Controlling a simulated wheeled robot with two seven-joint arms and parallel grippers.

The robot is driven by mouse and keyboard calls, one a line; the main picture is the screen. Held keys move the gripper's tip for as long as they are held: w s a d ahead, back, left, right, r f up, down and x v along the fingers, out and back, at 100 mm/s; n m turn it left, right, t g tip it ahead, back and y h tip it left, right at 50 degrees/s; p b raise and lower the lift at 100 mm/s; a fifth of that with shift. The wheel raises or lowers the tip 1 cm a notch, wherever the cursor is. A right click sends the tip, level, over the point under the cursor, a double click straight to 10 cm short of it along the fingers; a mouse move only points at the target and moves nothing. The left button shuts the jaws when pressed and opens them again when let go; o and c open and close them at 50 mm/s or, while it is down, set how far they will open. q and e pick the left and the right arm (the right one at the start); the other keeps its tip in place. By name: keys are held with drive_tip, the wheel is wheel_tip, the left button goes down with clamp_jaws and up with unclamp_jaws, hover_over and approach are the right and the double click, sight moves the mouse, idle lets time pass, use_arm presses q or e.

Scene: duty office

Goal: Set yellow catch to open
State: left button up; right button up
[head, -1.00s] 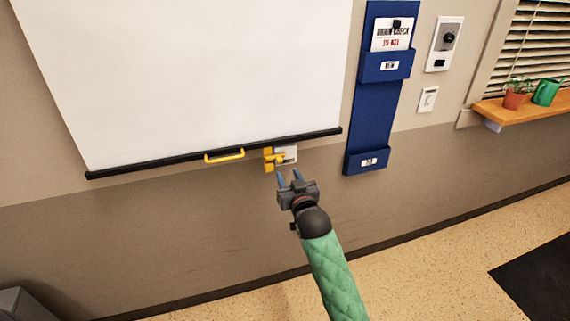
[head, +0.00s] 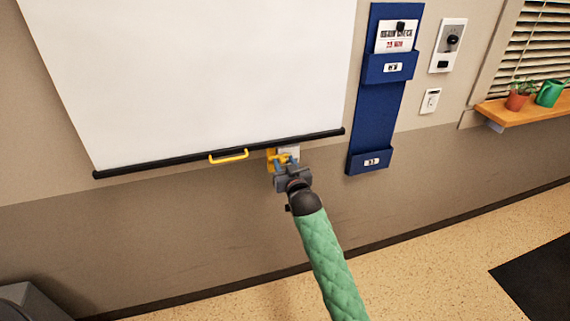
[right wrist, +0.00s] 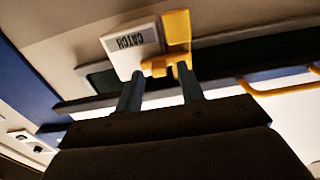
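The yellow catch (head: 273,159) sits on a small pale plate (head: 293,152) on the wall, just under the bottom bar of the white screen. In the right wrist view the catch (right wrist: 178,42) stands beside the plate (right wrist: 131,46), which is lettered "CATCH". My right gripper (head: 284,164) is right at the catch in the head view. In the right wrist view its two blue fingers (right wrist: 160,88) are apart, with the catch's yellow lever (right wrist: 160,66) between or just beyond their tips. I cannot tell whether they touch it. My left gripper is not in view.
The white screen (head: 200,80) hangs above, with a black bottom bar (head: 140,167) and a yellow handle (head: 229,156) left of the catch. A blue wall holder (head: 375,120) hangs to the right. The wall below is bare.

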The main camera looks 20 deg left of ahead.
clamp_jaws()
drive_tip(key=shift+w+d, duration=0.5)
drive_tip(key=shift+d, duration=0.25)
drive_tip(key=shift+w+d, duration=0.5)
drive_tip(key=shift+d, duration=0.2)
unclamp_jaws()
drive_tip(key=shift+d, duration=0.15)
drive_tip(key=shift+w, duration=0.1)
